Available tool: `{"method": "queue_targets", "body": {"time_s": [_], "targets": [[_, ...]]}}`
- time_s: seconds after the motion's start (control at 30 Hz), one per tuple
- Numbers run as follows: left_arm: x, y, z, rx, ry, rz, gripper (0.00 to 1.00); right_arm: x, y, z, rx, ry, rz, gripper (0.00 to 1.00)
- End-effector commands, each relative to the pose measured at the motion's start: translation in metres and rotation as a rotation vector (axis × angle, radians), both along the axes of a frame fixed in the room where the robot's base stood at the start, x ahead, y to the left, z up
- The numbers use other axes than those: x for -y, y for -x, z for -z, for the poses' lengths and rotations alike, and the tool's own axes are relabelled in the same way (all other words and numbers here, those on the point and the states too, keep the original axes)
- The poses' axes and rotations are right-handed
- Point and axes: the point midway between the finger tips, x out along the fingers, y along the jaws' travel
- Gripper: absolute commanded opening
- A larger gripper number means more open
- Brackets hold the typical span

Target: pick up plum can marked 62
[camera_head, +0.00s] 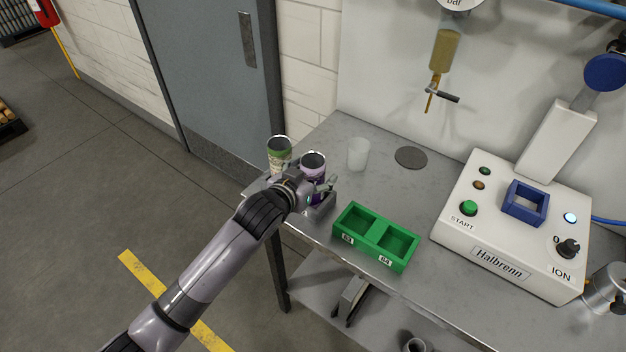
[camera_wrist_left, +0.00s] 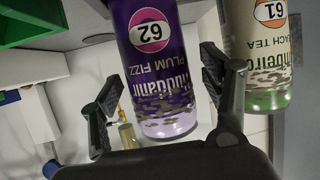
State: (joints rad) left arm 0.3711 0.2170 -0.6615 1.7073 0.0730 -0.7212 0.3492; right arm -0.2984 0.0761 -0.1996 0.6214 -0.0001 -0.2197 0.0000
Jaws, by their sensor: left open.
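My right gripper is not in view.
A green two-compartment tray (camera_head: 376,236), labelled 63 and 64, sits empty to the right. A translucent cup (camera_head: 358,154) and a dark disc (camera_head: 410,158) lie behind it. A white Halbrenn machine (camera_head: 470,250) with a blue square holder (camera_head: 525,203) stands further right.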

Motion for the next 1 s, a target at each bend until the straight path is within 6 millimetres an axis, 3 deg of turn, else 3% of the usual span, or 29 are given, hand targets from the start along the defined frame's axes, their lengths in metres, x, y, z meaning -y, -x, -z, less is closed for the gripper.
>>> {"method": "queue_targets", "body": {"time_s": [0.23, 0.77, 1.0], "targets": [[0.0008, -0.001, 0.0004, 0.001, 0.001, 0.001, 0.71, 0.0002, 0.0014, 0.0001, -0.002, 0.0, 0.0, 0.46], [0.0005, -0.0007, 0.0005, 0.0, 0.0, 0.0, 0.36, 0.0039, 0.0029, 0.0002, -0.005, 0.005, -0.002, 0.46], [0.0005, -0.0007, -0.0001, 0.001, 0.0, 0.0, 0.35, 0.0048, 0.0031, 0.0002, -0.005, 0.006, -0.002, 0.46]]}}
